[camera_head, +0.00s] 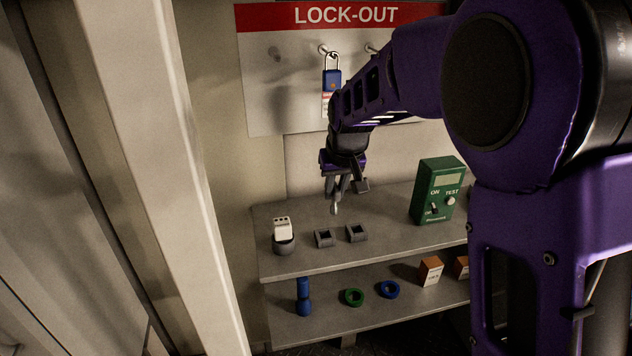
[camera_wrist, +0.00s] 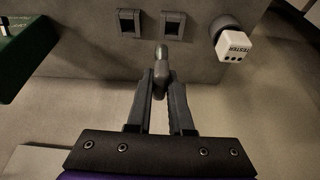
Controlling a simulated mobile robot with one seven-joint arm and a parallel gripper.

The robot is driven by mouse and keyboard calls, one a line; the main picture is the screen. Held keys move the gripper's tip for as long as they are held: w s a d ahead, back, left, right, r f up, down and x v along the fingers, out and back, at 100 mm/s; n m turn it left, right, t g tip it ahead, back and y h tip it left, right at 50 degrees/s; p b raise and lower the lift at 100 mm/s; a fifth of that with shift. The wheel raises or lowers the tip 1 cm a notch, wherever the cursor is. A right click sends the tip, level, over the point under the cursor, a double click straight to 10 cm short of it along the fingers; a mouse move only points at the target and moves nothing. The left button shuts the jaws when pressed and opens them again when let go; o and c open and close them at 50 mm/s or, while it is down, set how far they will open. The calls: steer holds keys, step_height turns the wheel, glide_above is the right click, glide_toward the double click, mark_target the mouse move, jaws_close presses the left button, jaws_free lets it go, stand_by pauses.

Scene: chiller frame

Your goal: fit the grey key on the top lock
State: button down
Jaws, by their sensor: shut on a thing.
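My gripper (camera_head: 340,186) is over the upper shelf, pointing down, and it also shows in the wrist view (camera_wrist: 161,80). Its fingers are shut on a small grey piece, the grey key (camera_wrist: 161,62), whose rounded end sticks out past the fingertips. The key also shows below the fingers in the head view (camera_head: 335,208). The key looks apart from the shelf top, though the gap is hard to judge. A blue padlock (camera_head: 332,80) hangs on a peg of the LOCK-OUT board. I cannot make out which thing is the top lock.
The upper shelf (camera_head: 290,262) holds a white tester in a grey cup (camera_head: 283,236), two grey square holders (camera_head: 324,238) and a green test box (camera_head: 436,190). The lower shelf holds a blue torch-like item (camera_head: 303,296), rings and small boxes. A pale post (camera_head: 160,150) stands at left.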

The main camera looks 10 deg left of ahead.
steer(key=s+d+f+m+h+p, duration=0.1)
steer(key=s+d+f+m, duration=0.1)
steer(key=d, duration=1)
steer(key=s+d+f+m+p, duration=0.2)
steer(key=s+d+f, duration=0.3)
steer(key=d, duration=0.6)
steer(key=shift+s+d+f+m+t+h, duration=0.2)
steer(key=shift+s+d+m+t+h, duration=0.15)
steer(key=shift+s, duration=0.3)
steer(key=shift+s, duration=0.1)
